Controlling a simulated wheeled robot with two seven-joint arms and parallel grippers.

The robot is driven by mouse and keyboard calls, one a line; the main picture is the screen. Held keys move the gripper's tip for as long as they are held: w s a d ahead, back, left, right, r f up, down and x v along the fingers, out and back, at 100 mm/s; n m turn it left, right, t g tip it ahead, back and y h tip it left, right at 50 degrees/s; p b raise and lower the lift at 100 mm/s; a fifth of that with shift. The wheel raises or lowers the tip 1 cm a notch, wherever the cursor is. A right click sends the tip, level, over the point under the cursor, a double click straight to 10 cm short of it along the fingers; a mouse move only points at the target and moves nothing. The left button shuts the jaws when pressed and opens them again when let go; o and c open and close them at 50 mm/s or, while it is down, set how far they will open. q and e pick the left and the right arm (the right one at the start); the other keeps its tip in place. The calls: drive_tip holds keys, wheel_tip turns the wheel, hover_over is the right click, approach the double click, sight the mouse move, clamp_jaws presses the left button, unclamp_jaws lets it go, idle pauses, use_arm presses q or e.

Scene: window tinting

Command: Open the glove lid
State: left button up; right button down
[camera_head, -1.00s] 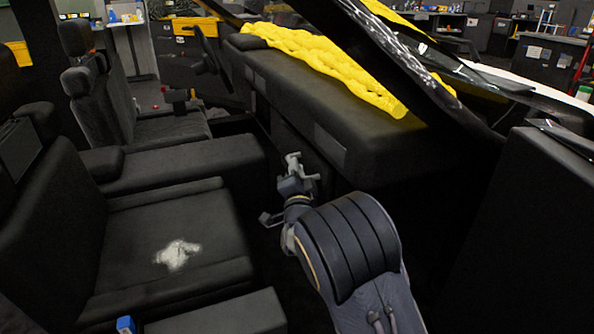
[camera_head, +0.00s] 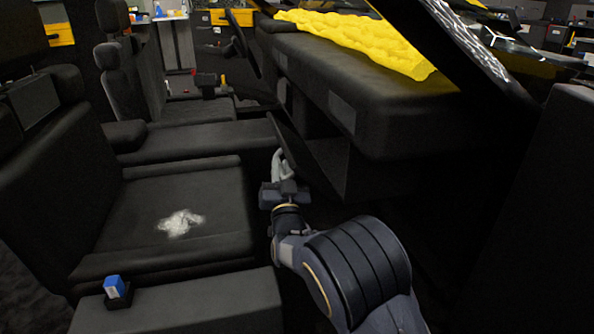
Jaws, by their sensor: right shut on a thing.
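The glove lid (camera_head: 305,165) is a dark panel under the dashboard. It is swung out and down toward the seats, with the dark glove compartment (camera_head: 318,122) showing behind it. My right gripper (camera_head: 281,164) is at the lid's outer edge, on the seat side, and is shut on the lid. The fingertips are partly hard to make out against the dark panel. My left gripper is not in view.
The dashboard (camera_head: 400,110) overhangs the compartment, with a yellow cover (camera_head: 360,42) on top. The front seat (camera_head: 150,210) with a white patch is to the left.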

wheel_tip(320, 180, down, 6)
drive_tip(key=a+n+g+y+b, duration=0.1)
drive_tip(key=n+y, duration=0.3)
drive_tip(key=n, duration=0.4)
drive_tip(key=shift+s+a+y, duration=0.15)
drive_tip(key=shift+y, duration=0.15)
drive_tip(key=shift+f, duration=0.15)
drive_tip(key=c, duration=1.4)
unclamp_jaws()
drive_tip(key=p+v, duration=0.1)
drive_tip(key=v, duration=0.7)
